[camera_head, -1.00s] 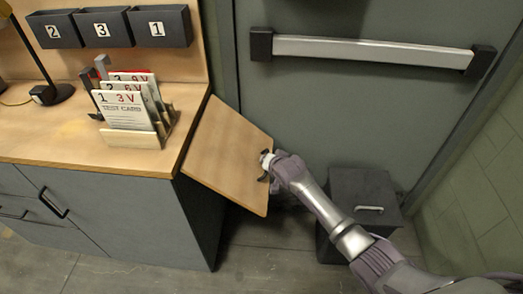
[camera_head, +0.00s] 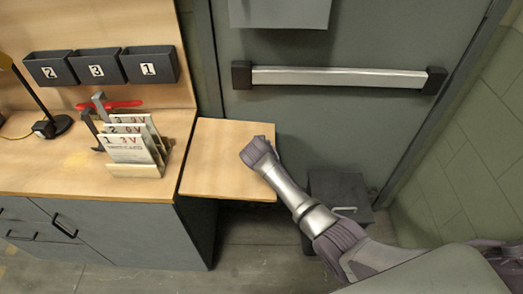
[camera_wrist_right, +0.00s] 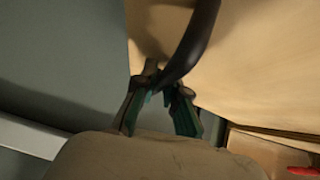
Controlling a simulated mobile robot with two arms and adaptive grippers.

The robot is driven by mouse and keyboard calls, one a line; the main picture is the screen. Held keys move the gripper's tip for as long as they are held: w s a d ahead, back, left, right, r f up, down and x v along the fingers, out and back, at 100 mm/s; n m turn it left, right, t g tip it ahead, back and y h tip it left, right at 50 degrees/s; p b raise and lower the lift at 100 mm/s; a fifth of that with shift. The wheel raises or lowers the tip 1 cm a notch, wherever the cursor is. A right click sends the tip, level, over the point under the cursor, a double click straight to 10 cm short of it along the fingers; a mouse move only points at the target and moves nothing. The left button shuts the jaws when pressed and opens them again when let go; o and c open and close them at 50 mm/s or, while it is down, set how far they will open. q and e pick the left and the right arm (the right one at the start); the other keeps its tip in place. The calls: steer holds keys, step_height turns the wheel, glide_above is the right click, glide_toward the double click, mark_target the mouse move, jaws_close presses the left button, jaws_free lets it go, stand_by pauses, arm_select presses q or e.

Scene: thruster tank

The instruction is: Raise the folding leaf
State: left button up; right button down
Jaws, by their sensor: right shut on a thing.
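The folding leaf (camera_head: 215,160) is a light wood panel at the right end of the workbench (camera_head: 90,183). In the head view it looks about level with the bench top. My right arm reaches over its outer part, and its fingers are hidden there. In the right wrist view the leaf (camera_wrist_right: 255,60) fills the upper right. My right gripper (camera_wrist_right: 165,90) is shut on a dark curved handle (camera_wrist_right: 195,40) at the leaf. The exact contact is partly hidden. My left gripper is not in view.
A grey door with a push bar (camera_head: 340,78) stands behind the leaf. A dark box (camera_head: 340,188) stands on the floor right of it. A rack of test cards (camera_head: 137,168) sits on the bench near the leaf, below numbered bins (camera_head: 97,67).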

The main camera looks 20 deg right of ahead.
step_height(320, 180, up, 3)
steer(key=shift+a+f+p, duration=0.15)
steer(key=shift+p, duration=0.45)
steer(key=shift+w, duration=0.15)
steer(key=shift+w+r, duration=0.1)
steer(key=shift+r, duration=0.1)
steer(key=c, duration=1.5)
jaws_free()
steer(key=shift+s+a, duration=0.1)
steer(key=shift+s, duration=0.15)
steer(key=v, duration=1.2)
